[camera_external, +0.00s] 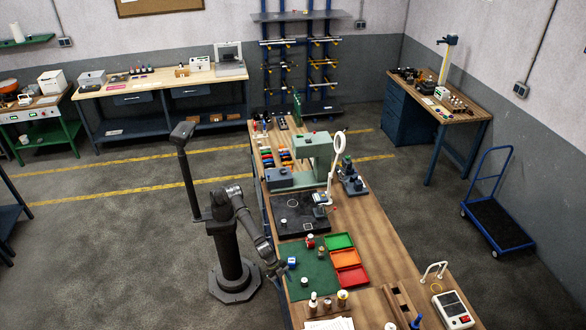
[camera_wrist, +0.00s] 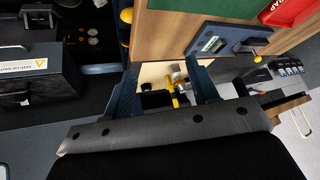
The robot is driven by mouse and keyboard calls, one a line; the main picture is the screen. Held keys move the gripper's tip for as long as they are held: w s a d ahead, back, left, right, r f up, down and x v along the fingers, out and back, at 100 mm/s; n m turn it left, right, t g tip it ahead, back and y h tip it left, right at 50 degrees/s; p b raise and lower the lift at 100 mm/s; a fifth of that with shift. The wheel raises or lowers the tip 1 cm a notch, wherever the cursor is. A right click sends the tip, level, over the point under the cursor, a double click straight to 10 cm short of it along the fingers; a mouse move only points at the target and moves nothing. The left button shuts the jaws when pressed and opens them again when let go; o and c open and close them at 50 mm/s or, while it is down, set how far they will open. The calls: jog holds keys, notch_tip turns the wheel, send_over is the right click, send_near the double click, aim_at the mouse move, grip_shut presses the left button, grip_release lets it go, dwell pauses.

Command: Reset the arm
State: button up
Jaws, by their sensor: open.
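My gripper (camera_external: 282,271) is at the near left edge of the long wooden workbench (camera_external: 384,245), low beside the green mat (camera_external: 312,277). In the wrist view my gripper (camera_wrist: 168,88) shows two dark fingers spread apart, with nothing held between them. Behind the gap is a pale surface with yellow and dark items, too small to name. My arm is folded, its elbow raised and its forearm slanting down to the bench edge.
Green, orange and red trays (camera_external: 347,259) stand right of the mat, which bears several small parts. A green press (camera_external: 314,150) and a white lamp (camera_external: 337,160) stand farther back. A blue cart (camera_external: 497,220) is at right. Floor left of my base is clear.

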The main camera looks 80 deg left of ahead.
jog(key=shift+m, duration=0.3)
jog(key=s+d, duration=0.1)
jog(key=s+d+f, duration=0.1)
jog(key=s+d, duration=0.1)
jog(key=shift+s+d+f, duration=0.2)
jog(key=shift+s, duration=0.05)
